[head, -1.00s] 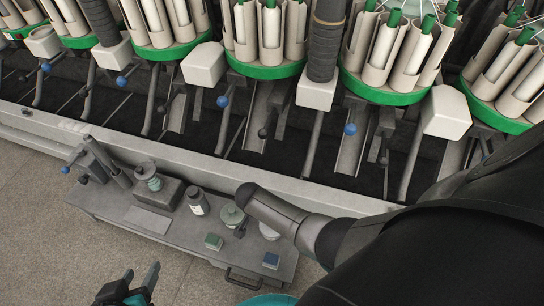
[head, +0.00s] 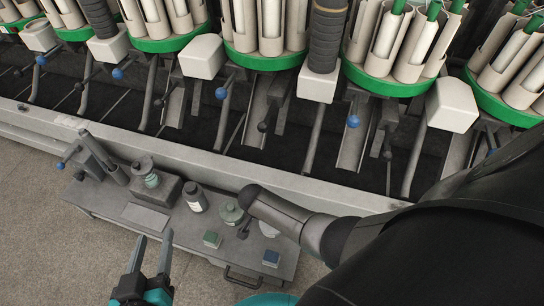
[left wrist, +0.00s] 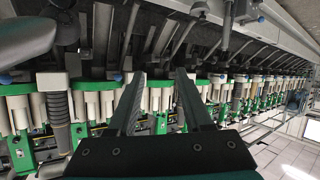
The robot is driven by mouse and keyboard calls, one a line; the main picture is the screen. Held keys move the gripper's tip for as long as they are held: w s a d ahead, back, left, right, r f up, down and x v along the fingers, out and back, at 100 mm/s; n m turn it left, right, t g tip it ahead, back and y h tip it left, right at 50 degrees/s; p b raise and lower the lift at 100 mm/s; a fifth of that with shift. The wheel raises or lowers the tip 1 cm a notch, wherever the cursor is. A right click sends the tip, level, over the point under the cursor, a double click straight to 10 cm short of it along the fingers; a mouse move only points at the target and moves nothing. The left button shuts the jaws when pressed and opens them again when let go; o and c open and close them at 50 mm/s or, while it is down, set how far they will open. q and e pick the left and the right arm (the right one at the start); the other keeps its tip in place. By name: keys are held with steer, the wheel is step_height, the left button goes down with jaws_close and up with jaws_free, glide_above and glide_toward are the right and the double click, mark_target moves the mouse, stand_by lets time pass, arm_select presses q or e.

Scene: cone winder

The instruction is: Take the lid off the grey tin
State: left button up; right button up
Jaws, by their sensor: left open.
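Two low round things stand on the grey bench (head: 112,210) in the head view. One is a grey-green round thing (head: 231,212). The other is a paler round thing (head: 268,229), partly hidden by my dark right arm. I cannot tell for sure which is the grey tin, and no lid edge is clear. My left gripper (head: 154,236) is open and empty at the bench's front left edge, well left of both. Its open fingers also show in the left wrist view (left wrist: 158,78), with no tin in sight. My right gripper is not seen.
The bench also holds a white dark-capped bottle (head: 194,197), a green block (head: 212,240), a blue block (head: 271,258) and a spool on a post (head: 146,172). A drawer handle (head: 243,280) juts out in front. The winding machine with green discs (head: 388,78) stands behind.

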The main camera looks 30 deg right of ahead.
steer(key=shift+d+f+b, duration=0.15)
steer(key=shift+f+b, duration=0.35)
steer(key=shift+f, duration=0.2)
arm_select(q)
steer(key=shift+s+d+r+n+t+h+b, duration=0.15)
steer(key=shift+s+d+r+t+h, duration=0.15)
steer(key=shift+t, duration=0.3)
steer(key=shift+s+d+r+n+t+h+b, duration=0.15)
steer(key=shift+d+r+t, duration=0.25)
steer(key=shift+t, duration=0.2)
steer(key=shift+s+d+r+n+t+h+b, duration=0.15)
steer(key=shift+d+r+t+h, duration=0.2)
steer(key=shift+t, duration=0.25)
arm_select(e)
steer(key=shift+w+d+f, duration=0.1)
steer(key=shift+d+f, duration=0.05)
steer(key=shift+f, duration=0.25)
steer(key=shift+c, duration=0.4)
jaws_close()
